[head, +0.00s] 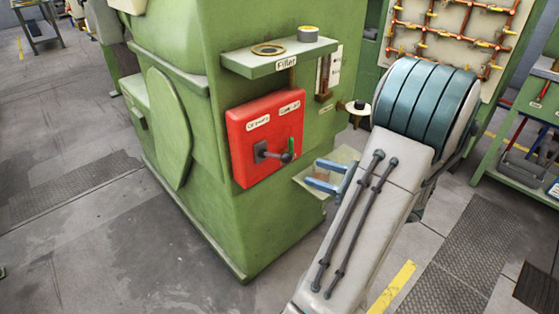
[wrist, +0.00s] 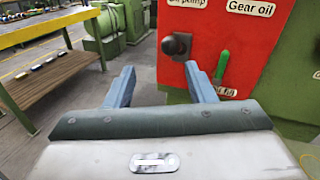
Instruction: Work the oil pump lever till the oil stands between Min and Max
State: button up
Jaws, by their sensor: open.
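The oil pump lever (head: 272,154) is a dark grey lever with a round knob on the front of a red box (head: 243,170). In the wrist view the lever (wrist: 177,46) points toward the camera under the "Oil pump" label. My gripper (head: 312,171) is open and empty, to the right of and below the lever in the head view. In the wrist view its blue fingers (wrist: 160,72) are spread, with the lever knob above and between their tips, apart from them. A narrow gauge (head: 324,78) with a brownish column stands behind the box; its oil level is too small to read.
A green-handled lever (head: 291,146) sits close right of the pump lever, also in the wrist view (wrist: 222,66). A green shelf (head: 262,62) marked "Filler" juts out above the box. Floor at left is clear.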

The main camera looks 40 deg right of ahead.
aim_at(280, 156)
jog(key=shift+m+t+h, duration=0.3)
jog(key=shift+m+h, duration=0.1)
jog(key=x, duration=0.8)
jog(key=d+x, duration=0.1)
jog(key=x, duration=0.3)
jog(key=shift+w+a+f+p, duration=0.1)
jog(key=shift+w+f+p, duration=0.05)
jog(key=shift+w+p, duration=0.3)
grip_shut()
